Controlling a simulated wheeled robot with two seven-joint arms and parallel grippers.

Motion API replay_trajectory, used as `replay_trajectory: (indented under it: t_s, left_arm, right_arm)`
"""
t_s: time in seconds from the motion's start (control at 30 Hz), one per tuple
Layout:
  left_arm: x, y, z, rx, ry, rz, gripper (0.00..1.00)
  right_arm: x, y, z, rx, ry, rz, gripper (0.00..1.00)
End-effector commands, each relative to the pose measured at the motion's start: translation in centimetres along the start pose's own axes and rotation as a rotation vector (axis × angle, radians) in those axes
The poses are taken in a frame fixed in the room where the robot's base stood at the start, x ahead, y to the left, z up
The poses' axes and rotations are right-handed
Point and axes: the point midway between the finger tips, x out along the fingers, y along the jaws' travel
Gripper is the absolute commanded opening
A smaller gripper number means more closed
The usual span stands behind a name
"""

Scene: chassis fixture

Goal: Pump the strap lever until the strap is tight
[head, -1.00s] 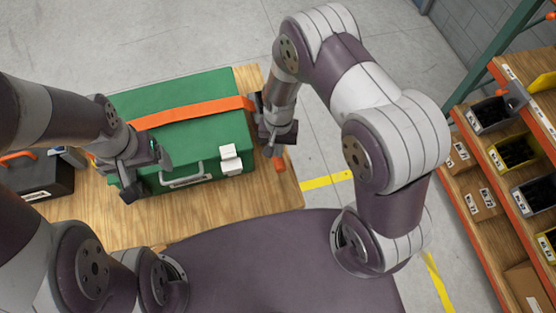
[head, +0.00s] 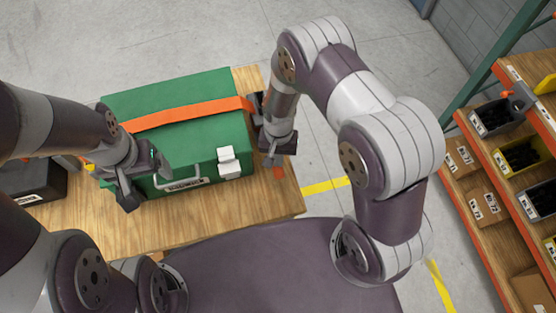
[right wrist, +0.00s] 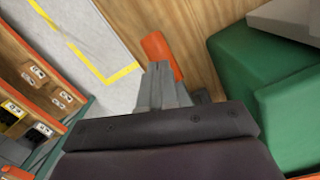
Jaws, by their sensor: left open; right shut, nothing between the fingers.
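A green case (head: 200,147) lies on the wooden table. An orange strap (head: 185,114) runs across its lid to the right side. The strap lever's orange handle (head: 277,172) shows at the case's right side, just below my right gripper (head: 272,150); it also shows in the right wrist view (right wrist: 160,48). My right gripper is shut and empty; its fingers overlap the near part of the handle in the wrist view, and I cannot tell whether they touch it. My left gripper (head: 143,184) is open at the case's front left corner. The ratchet body is hidden.
A white latch (head: 228,162) and a grey handle (head: 180,185) are on the case's front. A dark toolbox (head: 32,180) stands at the left. A shelf with bins (head: 520,155) stands at the right. Bare table (head: 245,205) lies before the case.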

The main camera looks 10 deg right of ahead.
Motion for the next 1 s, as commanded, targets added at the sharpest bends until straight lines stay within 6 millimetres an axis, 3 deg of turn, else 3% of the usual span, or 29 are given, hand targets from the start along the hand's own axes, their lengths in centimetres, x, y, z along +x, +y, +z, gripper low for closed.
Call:
replay_trajectory:
  t_s: [0.27,0.53,0.83,1.0]
  left_arm:
    - [-0.1,0.0,0.0,0.000,0.000,0.000,0.82]
    - [0.0,0.0,0.0,0.000,0.000,0.000,0.82]
    - [0.1,0.0,0.0,0.000,0.000,0.000,0.82]
    - [0.8,0.0,0.1,0.000,0.000,0.000,0.82]
  right_arm:
    - [0.0,0.1,0.1,0.000,-0.004,0.002,0.00]
    - [-1.2,0.0,-2.7,0.001,0.000,0.000,0.00]
    - [-1.4,0.0,-2.9,0.000,-0.001,0.001,0.00]
    - [-3.1,0.0,-3.0,0.000,0.003,-0.001,0.00]
